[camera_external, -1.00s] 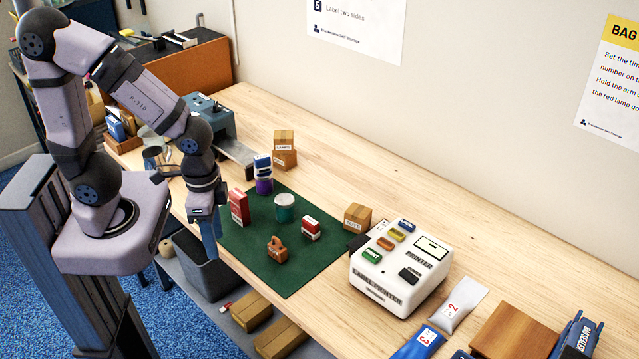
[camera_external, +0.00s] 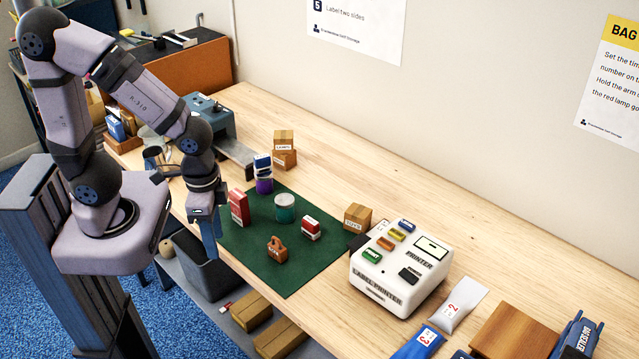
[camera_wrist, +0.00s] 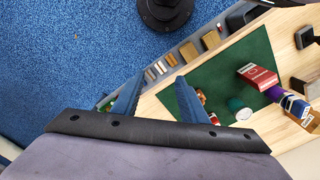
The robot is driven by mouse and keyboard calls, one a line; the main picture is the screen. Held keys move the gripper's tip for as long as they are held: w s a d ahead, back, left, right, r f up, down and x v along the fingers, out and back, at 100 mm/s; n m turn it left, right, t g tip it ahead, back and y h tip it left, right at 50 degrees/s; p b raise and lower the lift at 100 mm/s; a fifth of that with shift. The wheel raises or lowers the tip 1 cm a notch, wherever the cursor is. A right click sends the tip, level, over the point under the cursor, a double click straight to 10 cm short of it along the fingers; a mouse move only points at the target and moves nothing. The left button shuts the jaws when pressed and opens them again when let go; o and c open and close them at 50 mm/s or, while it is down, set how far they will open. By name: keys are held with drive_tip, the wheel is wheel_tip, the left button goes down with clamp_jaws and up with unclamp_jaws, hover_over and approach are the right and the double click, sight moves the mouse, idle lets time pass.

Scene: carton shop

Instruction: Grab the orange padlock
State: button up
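The orange padlock (camera_external: 277,249) stands upright on the green mat (camera_external: 290,272), toward its front edge, in the external view. In the wrist view the padlock (camera_wrist: 201,96) is partly hidden by a blue finger. My gripper (camera_external: 212,238) hangs above the mat's left corner, left of the padlock and apart from it. In the wrist view its two blue fingers (camera_wrist: 155,95) are spread with nothing between them.
A red box (camera_external: 239,207), a teal tin (camera_external: 284,208), a red and white box (camera_external: 311,229) and a purple tin (camera_external: 264,186) stand on the mat. A white label printer (camera_external: 399,280) is to the right. A grey bin (camera_external: 207,268) sits below the table edge.

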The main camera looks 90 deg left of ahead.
idle(0.3)
drive_tip(key=o, duration=0.6)
drive_tip(key=shift+c, duration=0.2)
